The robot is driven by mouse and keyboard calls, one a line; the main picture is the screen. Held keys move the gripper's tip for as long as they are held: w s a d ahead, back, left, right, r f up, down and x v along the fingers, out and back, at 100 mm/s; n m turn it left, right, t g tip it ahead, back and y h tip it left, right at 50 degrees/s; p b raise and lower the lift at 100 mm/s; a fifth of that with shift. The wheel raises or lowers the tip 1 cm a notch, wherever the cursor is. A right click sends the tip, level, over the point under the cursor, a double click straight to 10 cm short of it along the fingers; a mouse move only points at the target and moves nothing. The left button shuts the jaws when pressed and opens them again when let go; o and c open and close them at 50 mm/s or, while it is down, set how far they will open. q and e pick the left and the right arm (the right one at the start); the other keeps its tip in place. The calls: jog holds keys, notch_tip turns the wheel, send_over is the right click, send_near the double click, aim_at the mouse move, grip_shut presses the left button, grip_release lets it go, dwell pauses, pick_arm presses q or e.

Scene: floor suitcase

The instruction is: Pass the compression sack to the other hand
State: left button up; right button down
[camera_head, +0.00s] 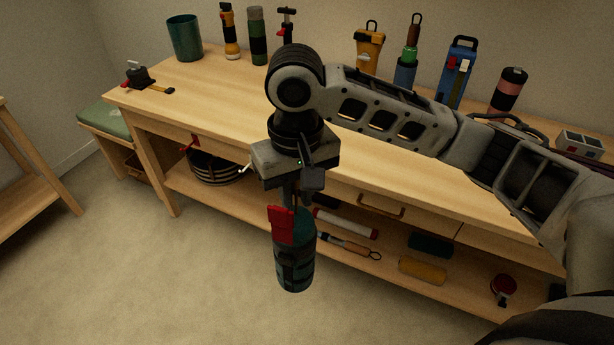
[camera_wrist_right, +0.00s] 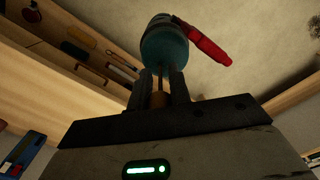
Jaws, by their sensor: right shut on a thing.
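The compression sack (camera_head: 295,263) is a dark teal cylinder with black straps and a red tab (camera_head: 283,226) at its upper left. My right gripper (camera_head: 296,203) points down and is shut on its top end. The sack hangs roughly upright in the air in front of the workbench. In the right wrist view the teal end of the sack (camera_wrist_right: 164,46) shows beyond the two dark fingers (camera_wrist_right: 159,90), with the red tab sticking out to the right. The exact grip point is partly hidden by the fingers. My left gripper is in neither view.
The wooden workbench (camera_head: 220,107) holds a teal cup (camera_head: 185,38), two yellow-and-black items and several bottles along the back. Its lower shelf (camera_head: 395,283) carries tools and rolls. A stool with a green cushion (camera_head: 104,119) stands left. Open floor (camera_head: 150,270) lies at the front left.

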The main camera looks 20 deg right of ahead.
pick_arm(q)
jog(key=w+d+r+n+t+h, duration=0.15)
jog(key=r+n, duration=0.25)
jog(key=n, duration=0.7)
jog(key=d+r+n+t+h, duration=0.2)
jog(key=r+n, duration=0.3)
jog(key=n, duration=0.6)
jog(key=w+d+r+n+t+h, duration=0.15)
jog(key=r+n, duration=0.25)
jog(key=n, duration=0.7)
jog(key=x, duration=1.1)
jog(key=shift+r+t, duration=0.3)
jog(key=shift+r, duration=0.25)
pick_arm(e)
jog(key=w+a+r, duration=0.1)
jog(key=a+r, duration=0.1)
jog(key=a, duration=0.8)
jog(key=w+a+r+n, duration=0.1)
jog(key=a+r, duration=0.1)
jog(key=a, duration=0.8)
jog(key=shift+w+a+n, duration=0.15)
jog(key=shift+w+n, duration=0.05)
jog(key=shift+n, duration=0.1)
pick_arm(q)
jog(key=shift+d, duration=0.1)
